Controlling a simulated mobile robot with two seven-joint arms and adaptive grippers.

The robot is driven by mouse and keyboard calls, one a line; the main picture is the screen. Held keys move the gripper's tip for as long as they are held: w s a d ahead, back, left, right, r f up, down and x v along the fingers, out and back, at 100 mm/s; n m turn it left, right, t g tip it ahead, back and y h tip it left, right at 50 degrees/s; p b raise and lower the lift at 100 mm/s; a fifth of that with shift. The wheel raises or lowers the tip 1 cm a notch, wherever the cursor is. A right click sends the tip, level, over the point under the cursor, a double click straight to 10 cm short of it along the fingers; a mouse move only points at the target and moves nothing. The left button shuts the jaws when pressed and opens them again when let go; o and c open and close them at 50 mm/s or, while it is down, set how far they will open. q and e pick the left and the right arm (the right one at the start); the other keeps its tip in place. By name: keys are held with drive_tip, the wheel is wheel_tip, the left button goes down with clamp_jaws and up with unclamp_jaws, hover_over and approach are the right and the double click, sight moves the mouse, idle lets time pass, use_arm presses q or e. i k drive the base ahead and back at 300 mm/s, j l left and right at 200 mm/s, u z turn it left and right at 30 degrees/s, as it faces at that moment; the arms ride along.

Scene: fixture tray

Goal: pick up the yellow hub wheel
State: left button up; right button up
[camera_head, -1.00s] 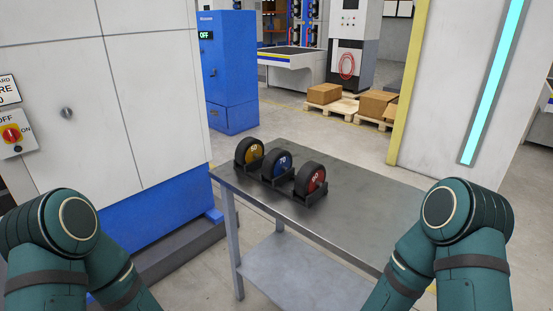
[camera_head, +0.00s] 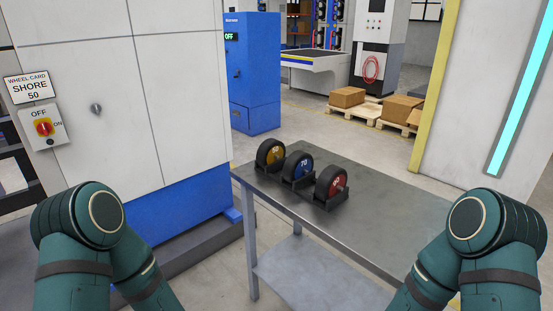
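The yellow hub wheel (camera_head: 274,154), a black tyre with a yellow centre, stands upright at the left end of a dark fixture tray (camera_head: 318,199) on the metal table. A blue hub wheel (camera_head: 302,167) marked 70 stands in the middle. A red hub wheel (camera_head: 333,182) stands at the right end. All three sit in the tray's slots. Parts of both my green arms show at the lower left and lower right, but neither gripper is in view. Nothing touches the wheels.
The metal table (camera_head: 385,200) is bare to the right of the tray. A white and blue cabinet stands at the left, with a card (camera_head: 29,87) reading "Wheel card Shore 50" and a red switch (camera_head: 44,128). Boxes (camera_head: 347,97) on pallets lie behind.

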sight(271, 150)
drive_tip(key=i+j+z, duration=0.1)
drive_tip(key=z, duration=0.6)
drive_tip(key=i+j+z, duration=0.25)
drive_tip(key=j, duration=0.25)
drive_tip(key=j+z, duration=0.3)
drive_tip(key=j, duration=0.15)
drive_tip(key=i+j+z, duration=0.1)
drive_tip(key=j, duration=0.9)
drive_tip(key=i+j+z, duration=0.15)
drive_tip(key=j, duration=0.8)
drive_tip(key=k, duration=0.05)
